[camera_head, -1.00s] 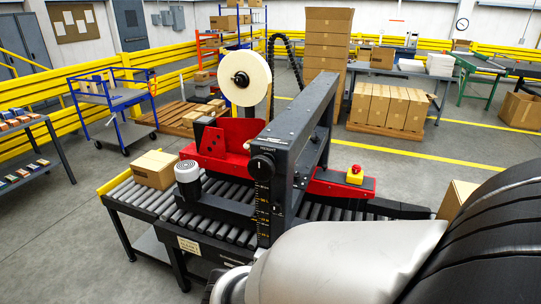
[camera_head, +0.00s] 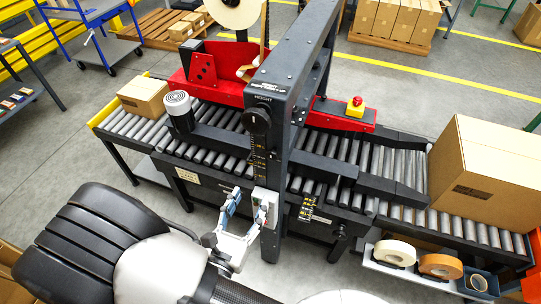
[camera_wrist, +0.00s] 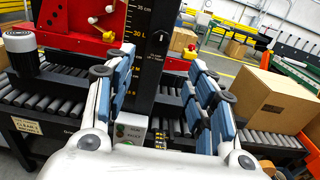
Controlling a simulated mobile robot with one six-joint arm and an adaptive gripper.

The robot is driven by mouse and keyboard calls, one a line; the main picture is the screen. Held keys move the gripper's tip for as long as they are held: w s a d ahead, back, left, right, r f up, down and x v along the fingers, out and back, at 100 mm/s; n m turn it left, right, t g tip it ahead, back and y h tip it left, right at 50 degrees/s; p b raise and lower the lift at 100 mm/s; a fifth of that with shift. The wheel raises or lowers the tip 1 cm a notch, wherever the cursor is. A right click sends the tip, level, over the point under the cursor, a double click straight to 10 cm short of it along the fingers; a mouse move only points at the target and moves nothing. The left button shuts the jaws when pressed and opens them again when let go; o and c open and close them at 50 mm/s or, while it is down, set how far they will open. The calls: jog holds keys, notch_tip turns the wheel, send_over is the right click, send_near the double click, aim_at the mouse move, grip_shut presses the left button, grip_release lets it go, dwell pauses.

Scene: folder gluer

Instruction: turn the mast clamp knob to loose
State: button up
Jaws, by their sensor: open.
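The black mast (camera_head: 262,170) stands over the roller conveyor, with a height scale on its face. A black round knob (camera_head: 263,113) sits under the HEIGHT label near the mast's top. A smaller dark part shows on the mast's right side, but I cannot tell if it is the clamp knob. My gripper (camera_head: 246,205) is open and empty at the mast's lower front, well below the round knob. In the wrist view, my gripper's blue-padded fingers (camera_wrist: 160,70) stand apart on either side of the mast's scale (camera_wrist: 145,45). The knob is not clearly seen there.
A small grey box (camera_head: 268,203) with indicators is close by my right finger. A carton (camera_head: 483,170) stands on the rollers at right, another (camera_head: 144,97) at left. Tape rolls (camera_head: 440,265) lie on a front shelf. A red emergency button (camera_head: 356,103) is behind the mast.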

aim_at(271, 158)
jog(key=x, duration=1.5)
jog(key=shift+c, duration=0.2)
jog(key=c, duration=1)
jog(key=shift+c, duration=0.2)
